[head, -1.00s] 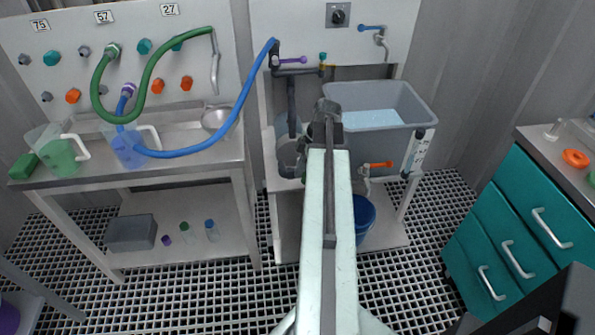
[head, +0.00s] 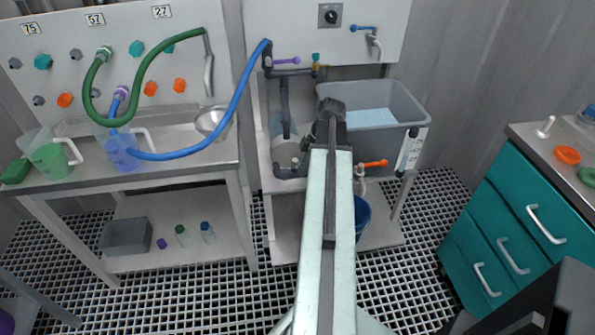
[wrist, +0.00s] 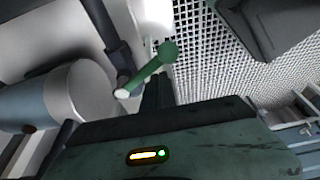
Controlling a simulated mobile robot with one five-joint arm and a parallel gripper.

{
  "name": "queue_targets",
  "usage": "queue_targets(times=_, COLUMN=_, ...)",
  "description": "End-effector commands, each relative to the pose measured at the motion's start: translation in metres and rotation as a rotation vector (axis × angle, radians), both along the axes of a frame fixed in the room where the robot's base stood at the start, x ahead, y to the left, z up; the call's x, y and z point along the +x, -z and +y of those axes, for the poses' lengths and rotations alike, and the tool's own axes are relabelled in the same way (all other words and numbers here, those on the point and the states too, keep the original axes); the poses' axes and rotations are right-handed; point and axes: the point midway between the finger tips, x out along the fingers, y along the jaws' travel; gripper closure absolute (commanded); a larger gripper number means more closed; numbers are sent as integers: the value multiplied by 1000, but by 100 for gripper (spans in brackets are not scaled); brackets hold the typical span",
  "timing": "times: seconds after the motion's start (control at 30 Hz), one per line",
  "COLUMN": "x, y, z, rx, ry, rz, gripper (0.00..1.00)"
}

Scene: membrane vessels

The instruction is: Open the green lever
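The green lever (wrist: 150,69), a rod with a round knob at its upper right end, shows in the wrist view just beyond my gripper's dark body. I cannot pick it out in the head view, where my arm covers the area in front of the tank. My gripper (head: 331,108) is in the head view at the far end of my arm, in front of the grey tank and to the right of the dark pipes. Its fingers are not clear in either view, so I cannot tell whether it is open or touches the lever.
A pale cylinder (wrist: 75,95) lies close left of the lever in the wrist view. The grey tank (head: 412,100), orange lever (head: 372,163), purple lever (head: 285,61) and blue bucket (head: 362,214) surround the workspace. Teal drawers (head: 510,225) stand right; grated floor (head: 420,270) lies between.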

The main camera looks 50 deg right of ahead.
Motion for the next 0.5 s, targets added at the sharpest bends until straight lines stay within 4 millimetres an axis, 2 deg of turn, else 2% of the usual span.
queue_targets(times=0.5, x=-6, y=0, z=-33, rx=-1, ry=1, rz=1, gripper=100)
